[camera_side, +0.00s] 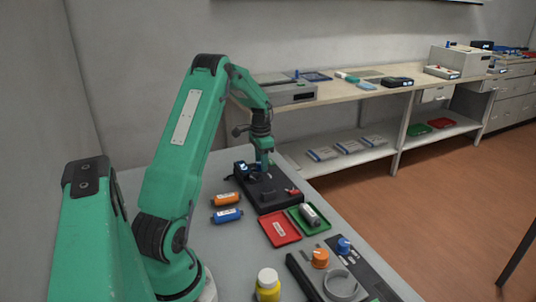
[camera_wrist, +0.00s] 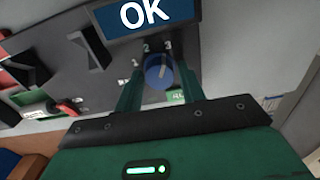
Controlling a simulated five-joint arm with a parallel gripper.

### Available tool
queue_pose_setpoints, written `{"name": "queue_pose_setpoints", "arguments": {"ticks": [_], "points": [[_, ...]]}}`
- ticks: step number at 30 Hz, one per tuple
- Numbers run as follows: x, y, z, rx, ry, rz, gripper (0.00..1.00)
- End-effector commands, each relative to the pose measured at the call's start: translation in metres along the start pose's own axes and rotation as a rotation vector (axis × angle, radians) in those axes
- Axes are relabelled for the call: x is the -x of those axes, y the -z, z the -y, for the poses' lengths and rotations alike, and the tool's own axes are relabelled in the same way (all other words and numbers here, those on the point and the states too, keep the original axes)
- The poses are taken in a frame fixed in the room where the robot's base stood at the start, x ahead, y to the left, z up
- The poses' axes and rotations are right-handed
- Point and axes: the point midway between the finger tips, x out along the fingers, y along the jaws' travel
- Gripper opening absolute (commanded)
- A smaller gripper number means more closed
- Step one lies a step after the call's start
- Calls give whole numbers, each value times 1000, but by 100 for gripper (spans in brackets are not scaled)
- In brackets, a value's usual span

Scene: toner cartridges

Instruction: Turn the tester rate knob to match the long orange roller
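The black tester (camera_side: 268,190) stands on the grey table, and its blue screen (camera_wrist: 145,14) reads OK in the wrist view. In the side view, my gripper (camera_side: 263,172) is down over the tester and hides the knob.
A blue cartridge (camera_side: 227,216) lies near the orange one. A red tray (camera_side: 279,229) and a green tray (camera_side: 298,222) holding a grey cartridge (camera_side: 310,214) are in front.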

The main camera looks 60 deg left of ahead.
Motion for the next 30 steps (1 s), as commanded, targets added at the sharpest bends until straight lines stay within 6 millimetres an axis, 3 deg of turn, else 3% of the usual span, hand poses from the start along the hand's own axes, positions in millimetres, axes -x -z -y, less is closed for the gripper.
{"name": "queue_pose_setpoints", "arguments": {"ticks": [8, 21, 30], "points": [[16, 0, 0, 0, 2, -2, 39], [69, 0, 0, 0, 2, -2, 39], [79, 0, 0, -1, 1, -1, 39]]}}
